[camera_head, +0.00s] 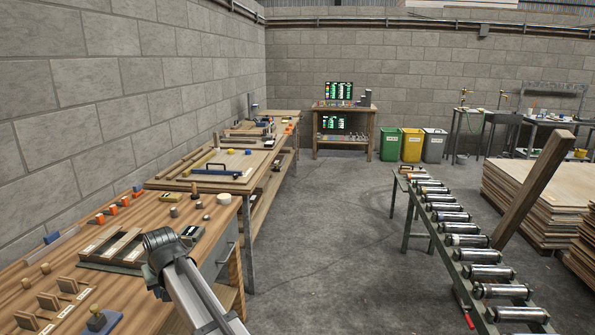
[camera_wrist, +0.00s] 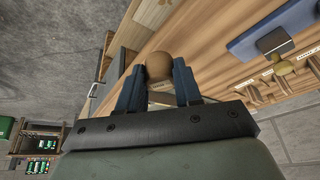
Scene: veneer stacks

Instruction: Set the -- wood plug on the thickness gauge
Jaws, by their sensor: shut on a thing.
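My gripper (camera_wrist: 158,82) is shut on a round-topped brown wood plug (camera_wrist: 160,64), which sits between its two dark blue fingers in the wrist view. The plug is held over the wooden bench edge; its lower part is partly hidden by the fingers. In the head view my arm reaches over the bench and hides the fingertips and the held plug. A dark boxy device with a light face (camera_head: 191,235) lies just right of my arm; I cannot tell for sure whether it is the thickness gauge.
Small wooden knobs (camera_head: 45,268) and labelled wood pieces (camera_head: 50,300) stand at the bench's left. A roller conveyor (camera_head: 465,240) stands right, across open floor.

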